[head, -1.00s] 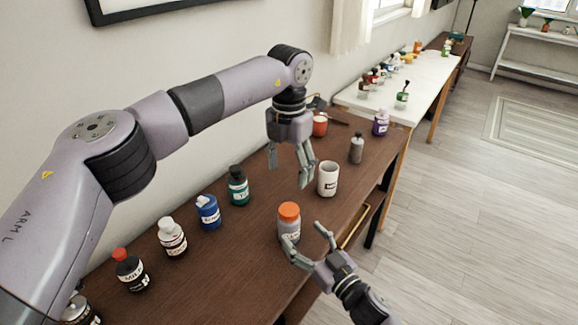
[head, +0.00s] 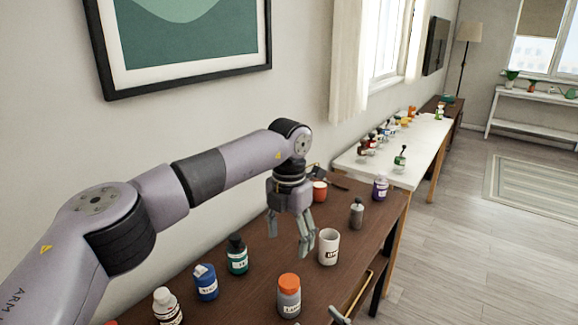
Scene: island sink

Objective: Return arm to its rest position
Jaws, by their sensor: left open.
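My left arm reaches in from the left above the brown table (head: 235,297). Its gripper (head: 304,240) hangs with fingers pointing down, apart and empty, just left of the white mug (head: 328,248) in the picture. My right gripper (head: 340,316) shows only as a bit of finger at the bottom edge, right of the grey bottle with the orange cap (head: 289,297); the rest is out of frame.
A green bottle (head: 237,256), a blue bottle (head: 205,283) and a white-capped bottle (head: 167,307) stand along the table. A red mug (head: 320,191), a grey bottle (head: 356,214) and a purple bottle (head: 380,187) stand farther back. The floor at right is clear.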

